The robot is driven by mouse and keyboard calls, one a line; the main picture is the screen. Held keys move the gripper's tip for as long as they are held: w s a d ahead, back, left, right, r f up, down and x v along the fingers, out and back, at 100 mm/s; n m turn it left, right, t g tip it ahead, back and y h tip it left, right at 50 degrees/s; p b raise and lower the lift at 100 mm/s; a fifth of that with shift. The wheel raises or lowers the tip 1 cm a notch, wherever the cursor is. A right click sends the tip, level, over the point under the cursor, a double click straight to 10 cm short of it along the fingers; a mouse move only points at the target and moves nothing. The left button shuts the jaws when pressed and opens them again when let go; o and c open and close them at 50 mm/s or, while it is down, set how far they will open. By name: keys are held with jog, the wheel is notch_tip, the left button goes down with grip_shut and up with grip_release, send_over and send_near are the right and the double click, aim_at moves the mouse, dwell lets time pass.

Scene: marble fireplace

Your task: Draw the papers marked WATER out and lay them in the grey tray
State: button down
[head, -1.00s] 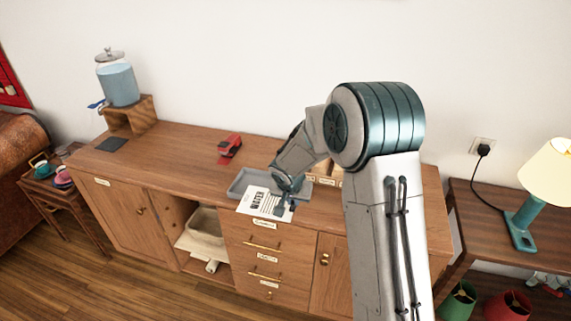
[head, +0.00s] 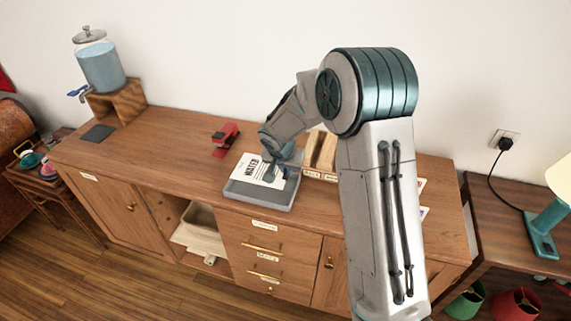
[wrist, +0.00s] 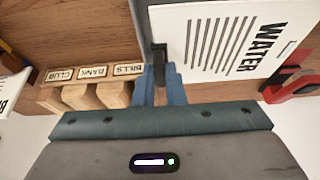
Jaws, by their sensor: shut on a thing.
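A white paper marked WATER (head: 257,170) is in my gripper (head: 279,170). It also shows in the wrist view (wrist: 228,40), with its edge between the fingers of my gripper (wrist: 160,75). The grey tray (head: 260,196) lies on the cabinet top. A wooden sorter (head: 320,152) stands right of the tray, partly hidden by my arm. In the wrist view its labels read CLUB, BANK and BILLS (wrist: 127,70).
A red stapler (head: 224,139) lies left of the tray. A water dispenser (head: 100,66) on a wooden stand and a dark mat (head: 98,132) are at the far left. Other papers (head: 424,213) lie right of my arm.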

aim_at(285, 176)
notch_tip(285, 176, down, 4)
jog(key=b, duration=0.2)
jog(key=shift+f+b, duration=0.25)
jog(key=shift+b, duration=0.05)
notch_tip(285, 176, down, 3)
jog(key=b, duration=0.3)
jog(key=shift+r+b, duration=0.1)
jog(key=shift+b, duration=0.25)
jog(key=c, duration=1.4)
grip_release()
jog(key=shift+r, duration=0.1)
jog(key=shift+r+p, duration=2.15)
jog(key=shift+r, duration=1.8)
